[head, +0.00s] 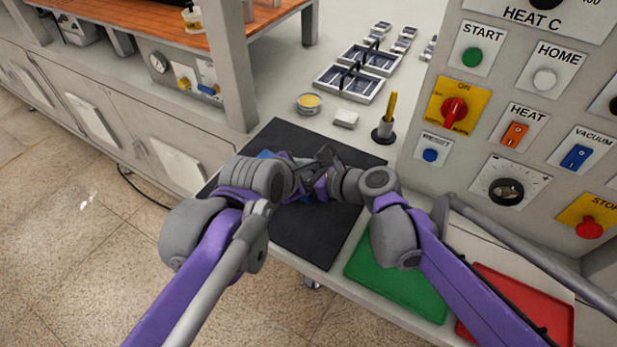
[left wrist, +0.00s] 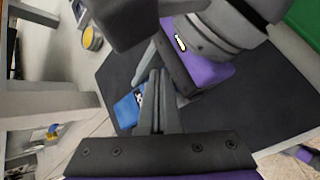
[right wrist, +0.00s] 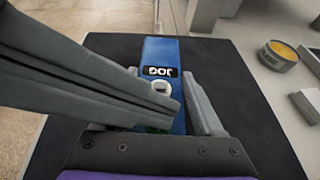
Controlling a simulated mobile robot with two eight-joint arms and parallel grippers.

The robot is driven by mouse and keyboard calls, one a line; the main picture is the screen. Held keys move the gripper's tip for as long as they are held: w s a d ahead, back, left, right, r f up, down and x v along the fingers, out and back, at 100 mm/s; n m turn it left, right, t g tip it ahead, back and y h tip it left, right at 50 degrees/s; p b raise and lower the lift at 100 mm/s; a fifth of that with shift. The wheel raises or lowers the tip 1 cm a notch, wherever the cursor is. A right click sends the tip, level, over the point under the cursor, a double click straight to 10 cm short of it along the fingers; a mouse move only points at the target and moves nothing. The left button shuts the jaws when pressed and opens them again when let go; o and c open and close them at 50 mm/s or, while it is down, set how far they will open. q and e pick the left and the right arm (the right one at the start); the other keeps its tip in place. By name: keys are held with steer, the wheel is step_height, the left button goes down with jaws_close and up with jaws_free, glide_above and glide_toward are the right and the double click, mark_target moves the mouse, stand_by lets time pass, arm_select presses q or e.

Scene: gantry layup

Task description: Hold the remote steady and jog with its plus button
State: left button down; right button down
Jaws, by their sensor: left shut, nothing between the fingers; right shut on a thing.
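The blue remote (right wrist: 160,50) has a black JOG label and a pale round button (right wrist: 161,87). A green patch lower on it is mostly covered. My right gripper (right wrist: 168,92) is shut around the remote's sides, above the black mat (head: 311,235). My left gripper (left wrist: 158,78) is shut and empty. In the right wrist view its fingers slant in from the left across the remote, tips just below the pale button; I cannot tell whether they touch. In the head view both grippers meet over the mat, and only a bit of the remote (head: 265,154) shows.
A green tray (head: 395,275) and a red tray (head: 520,305) lie at right, below the control panel (head: 540,130).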

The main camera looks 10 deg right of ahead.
arm_select(q)
steer(key=shift+s+f, duration=0.1)
steer(key=shift+f, duration=0.55)
stand_by(0.7)
steer(key=shift+r, duration=0.15)
steer(key=shift+s+r, duration=0.15)
steer(key=shift+r, duration=0.7)
steer(key=shift+r, duration=0.1)
steer(key=shift+r, duration=2.45)
stand_by(0.3)
steer(key=r, duration=0.4)
steer(key=shift+w+r, duration=0.1)
steer(key=shift+w, duration=0.15)
